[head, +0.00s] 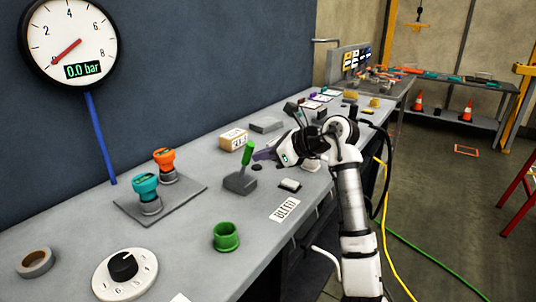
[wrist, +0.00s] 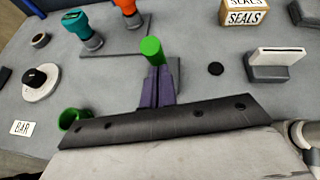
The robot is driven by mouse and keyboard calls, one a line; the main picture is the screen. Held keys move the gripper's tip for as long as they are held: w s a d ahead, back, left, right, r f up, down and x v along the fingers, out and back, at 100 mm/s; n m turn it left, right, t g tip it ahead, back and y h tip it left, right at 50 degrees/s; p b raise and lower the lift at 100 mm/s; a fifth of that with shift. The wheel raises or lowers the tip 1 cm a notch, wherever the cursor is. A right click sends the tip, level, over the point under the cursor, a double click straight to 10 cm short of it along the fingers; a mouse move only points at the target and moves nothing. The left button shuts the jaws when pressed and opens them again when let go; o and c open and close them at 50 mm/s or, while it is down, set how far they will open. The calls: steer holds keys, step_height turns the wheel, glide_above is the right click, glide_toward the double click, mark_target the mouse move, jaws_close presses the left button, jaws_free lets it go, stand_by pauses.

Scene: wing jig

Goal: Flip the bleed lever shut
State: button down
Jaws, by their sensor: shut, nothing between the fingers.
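The bleed lever has a green handle (head: 248,154) on a dark grey base (head: 240,182), near a printed label (head: 285,209) on the bench. The handle stands up, tilted slightly to the right in the head view. My gripper (head: 262,154) is just right of the handle, its purple fingers shut and empty. In the wrist view the finger tips (wrist: 157,76) lie just below the green handle (wrist: 151,48) and hide part of the lever. I cannot tell whether they touch it.
Teal (head: 146,192) and orange (head: 165,163) knobs stand on a plate to the left. A green cup (head: 226,236) and a white dial (head: 124,271) are in front. A SEALS box (head: 233,140) is behind. The wall gauge (head: 68,42) reads 0.0 bar.

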mark_target(251, 141)
steer(key=w+a+r+g+h+p, duration=0.2)
steer(key=a+h+p, duration=0.1)
steer(key=shift+r, duration=0.35)
steer(key=w+a+g+h+p, duration=0.1)
steer(key=w+a+p, duration=0.3)
steer(key=a, duration=0.1)
steer(key=shift+f+m+h, duration=0.15)
steer(key=shift+m+h, duration=0.15)
steer(key=shift+a, duration=0.3)
steer(key=shift+s, duration=0.1)
